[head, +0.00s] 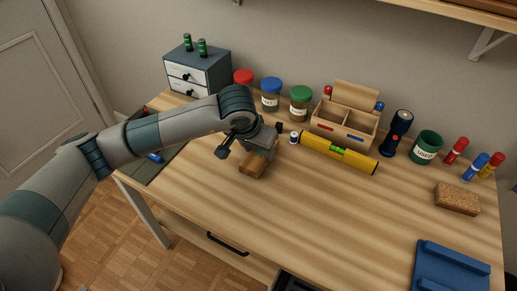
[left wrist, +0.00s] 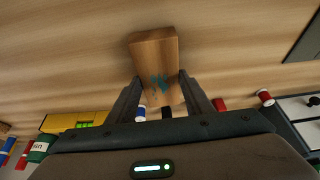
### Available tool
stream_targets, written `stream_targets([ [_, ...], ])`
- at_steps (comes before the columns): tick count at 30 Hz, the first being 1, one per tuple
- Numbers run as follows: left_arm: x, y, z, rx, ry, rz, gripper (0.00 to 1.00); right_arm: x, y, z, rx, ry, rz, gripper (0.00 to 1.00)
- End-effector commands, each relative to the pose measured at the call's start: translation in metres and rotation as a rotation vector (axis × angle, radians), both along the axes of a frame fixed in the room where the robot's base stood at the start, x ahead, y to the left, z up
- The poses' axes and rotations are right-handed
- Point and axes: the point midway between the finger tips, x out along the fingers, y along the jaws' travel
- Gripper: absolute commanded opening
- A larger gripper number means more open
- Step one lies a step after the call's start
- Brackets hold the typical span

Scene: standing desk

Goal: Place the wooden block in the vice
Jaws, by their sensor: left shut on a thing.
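My left gripper (head: 257,155) points down over the left-middle part of the desk. It is shut on the wooden block (head: 252,166), a brown block low over the desk top; I cannot tell whether it touches the top. In the left wrist view, the block (left wrist: 154,52) sticks out from between the two dark fingers of the left gripper (left wrist: 161,98) and bears a teal mark. A blue object (head: 450,272) with raised bars lies at the lower right, cut off by the frame; it may be the vice, but I cannot tell. My right gripper is out of view.
Jars with red, blue and green lids (head: 301,104), a wooden organizer (head: 345,116), a yellow level (head: 339,153), a flashlight (head: 396,134), a green cup (head: 426,148) and markers line the back. A sponge-like brown block (head: 457,198) lies right. The middle of the desk (head: 340,215) is clear.

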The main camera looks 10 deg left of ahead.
Motion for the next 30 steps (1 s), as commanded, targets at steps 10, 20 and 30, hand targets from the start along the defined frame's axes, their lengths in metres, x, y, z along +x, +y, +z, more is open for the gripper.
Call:
stream_targets([
  [10, 0.0, 0.0, -0.002, 0.0, 0.0, 0.0, 0.58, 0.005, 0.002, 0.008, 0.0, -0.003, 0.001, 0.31],
  [20, 0.0, 0.0, -0.002, 0.0, 0.0, 0.0, 0.65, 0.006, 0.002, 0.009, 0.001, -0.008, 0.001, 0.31],
  [30, -0.002, 0.001, 0.008, -0.001, -0.003, -0.001, 0.65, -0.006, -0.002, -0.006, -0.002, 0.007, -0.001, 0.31],
])
